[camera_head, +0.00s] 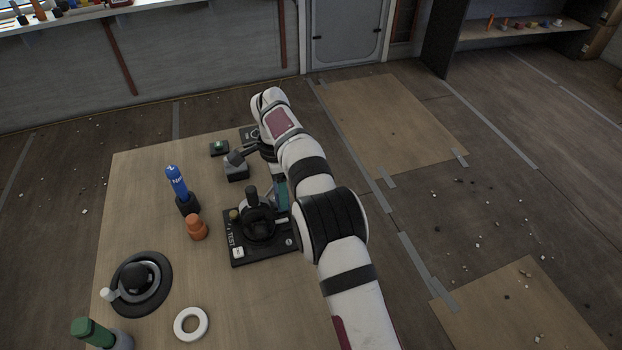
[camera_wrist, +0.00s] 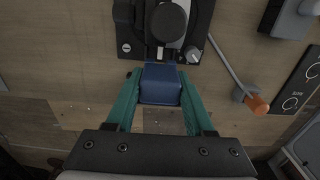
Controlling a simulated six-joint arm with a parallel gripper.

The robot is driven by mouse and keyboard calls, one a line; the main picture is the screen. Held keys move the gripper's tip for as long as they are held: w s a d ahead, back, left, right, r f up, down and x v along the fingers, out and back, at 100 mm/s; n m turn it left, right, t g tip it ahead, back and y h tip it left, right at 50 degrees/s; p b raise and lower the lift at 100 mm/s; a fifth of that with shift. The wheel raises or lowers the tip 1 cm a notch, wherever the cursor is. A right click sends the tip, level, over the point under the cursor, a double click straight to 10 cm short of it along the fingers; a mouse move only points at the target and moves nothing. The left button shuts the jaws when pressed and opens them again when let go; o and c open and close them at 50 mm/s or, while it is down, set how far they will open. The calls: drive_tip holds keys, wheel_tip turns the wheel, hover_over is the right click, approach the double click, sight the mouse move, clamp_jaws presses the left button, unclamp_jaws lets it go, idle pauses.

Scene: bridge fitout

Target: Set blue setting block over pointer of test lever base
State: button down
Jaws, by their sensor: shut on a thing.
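The test lever base (camera_head: 240,250) is a black plate marked TEST, with an upright black lever and round housing, near the middle of the table. Its edge (camera_wrist: 127,20) shows at the top of the wrist view, under a dark round knob. My gripper (camera_wrist: 158,80) has teal fingers shut on the blue setting block (camera_wrist: 160,88). The block's far end is close to the edge of the base; I cannot tell whether they touch. The pointer is not clearly seen. In the head view my gripper (camera_head: 281,194) is right behind the base, and the block is hidden.
A blue labelled cylinder (camera_head: 176,182) and an orange piece (camera_head: 196,227) stand left of the base. A black domed disc (camera_head: 140,283), a white ring (camera_head: 190,324) and a green-topped piece (camera_head: 92,332) lie nearer. In the wrist view, a rod with an orange knob (camera_wrist: 257,105) is at right.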

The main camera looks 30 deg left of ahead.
drive_tip(key=shift+f, duration=2.4)
drive_tip(key=shift+f, duration=0.9)
drive_tip(key=shift+f, duration=0.35)
drive_tip(key=shift+c, duration=1)
unclamp_jaws()
